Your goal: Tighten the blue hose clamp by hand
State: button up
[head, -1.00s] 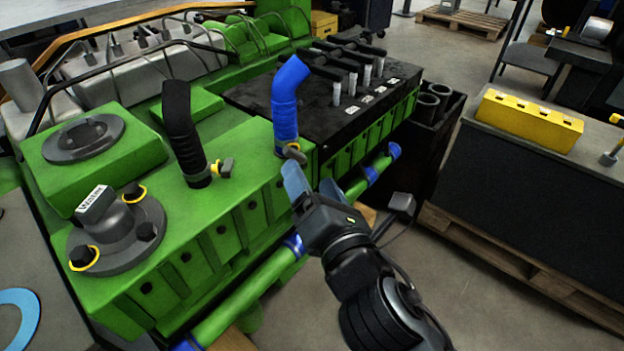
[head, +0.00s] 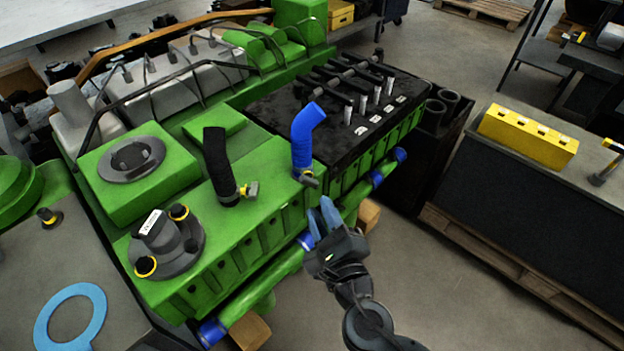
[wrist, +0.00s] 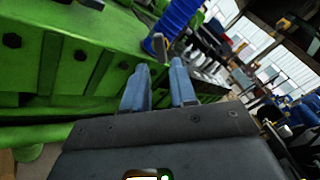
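The blue hose (head: 304,138) stands upright on the green engine (head: 262,165), its top bent to the right. Its clamp (head: 309,179) sits around its base, with a small grey-brown screw knob facing the front right. My gripper (head: 322,216) is below and slightly right of this clamp, apart from it, beside the engine's side face. Its two blue fingers are apart with nothing between them. In the wrist view the fingers (wrist: 160,86) point toward the lower part of the blue hose (wrist: 180,16), and the clamp knob (wrist: 160,45) shows just beyond them.
A black hose (head: 218,165) with a yellow-knobbed clamp (head: 247,190) stands to the left on the engine. A yellow block (head: 528,135) lies on the right bench.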

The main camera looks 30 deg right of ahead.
aim_at(310, 185)
jog(key=x, duration=0.6)
jog(key=shift+w, duration=0.3)
jog(key=shift+c, duration=0.2)
grip_shut()
